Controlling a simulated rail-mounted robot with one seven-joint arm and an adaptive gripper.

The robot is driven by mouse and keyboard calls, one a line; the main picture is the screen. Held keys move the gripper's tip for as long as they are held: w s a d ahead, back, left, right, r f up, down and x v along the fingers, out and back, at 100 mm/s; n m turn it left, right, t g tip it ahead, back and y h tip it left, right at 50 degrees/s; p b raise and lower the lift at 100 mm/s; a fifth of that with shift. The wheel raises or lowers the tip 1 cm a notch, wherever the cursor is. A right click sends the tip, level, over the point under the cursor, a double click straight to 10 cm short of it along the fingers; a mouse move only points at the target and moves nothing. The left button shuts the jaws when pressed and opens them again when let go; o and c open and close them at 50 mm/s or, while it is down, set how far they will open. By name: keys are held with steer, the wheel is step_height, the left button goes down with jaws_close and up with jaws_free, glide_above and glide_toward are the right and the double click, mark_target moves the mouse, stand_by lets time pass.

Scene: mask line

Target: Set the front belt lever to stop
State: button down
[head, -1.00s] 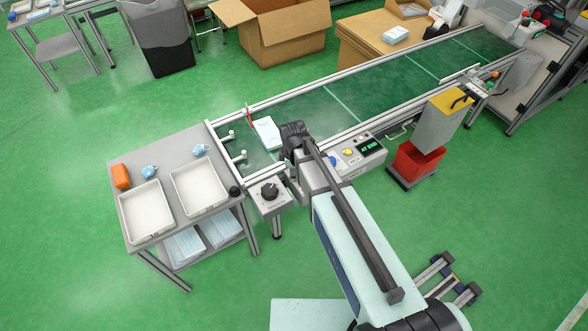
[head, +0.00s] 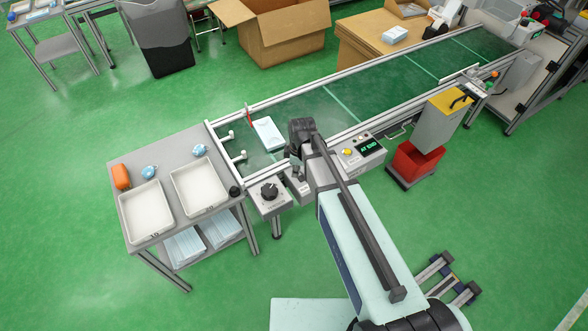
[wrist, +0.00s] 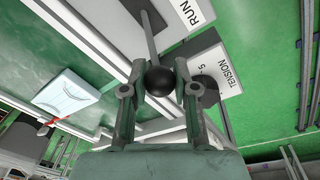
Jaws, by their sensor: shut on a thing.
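The front belt lever (wrist: 151,35) has a thin grey rod and a round black knob (wrist: 160,81). In the wrist view, my gripper (wrist: 160,88) has its two fingers on either side of the knob, shut on it. The rod runs from the knob to a dark slot beside a white RUN label (wrist: 196,10). A stop label is not visible. In the head view, my gripper (head: 296,172) is at the belt's near edge, and my arm hides the lever.
A dial box (head: 269,195) stands left of my gripper; its TENSION label (wrist: 230,72) shows in the wrist view. A mask pack (head: 268,134) lies on the belt (head: 310,112). A side table (head: 150,176) holds white trays.

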steer(key=w+d+g+y, duration=0.1)
steer(key=d+y, duration=0.1)
steer(key=y, duration=0.1)
steer(key=shift+w+d+r+g+b, duration=0.35)
steer(key=shift+w+d+r+g, duration=0.05)
steer(key=shift+w+d+r, duration=0.15)
steer(key=shift+w+d, duration=0.15)
steer(key=shift+d, duration=0.2)
steer(key=c, duration=0.9)
jaws_free()
steer(key=shift+o, duration=0.2)
steer(key=v, duration=1.2)
steer(key=shift+d, duration=0.1)
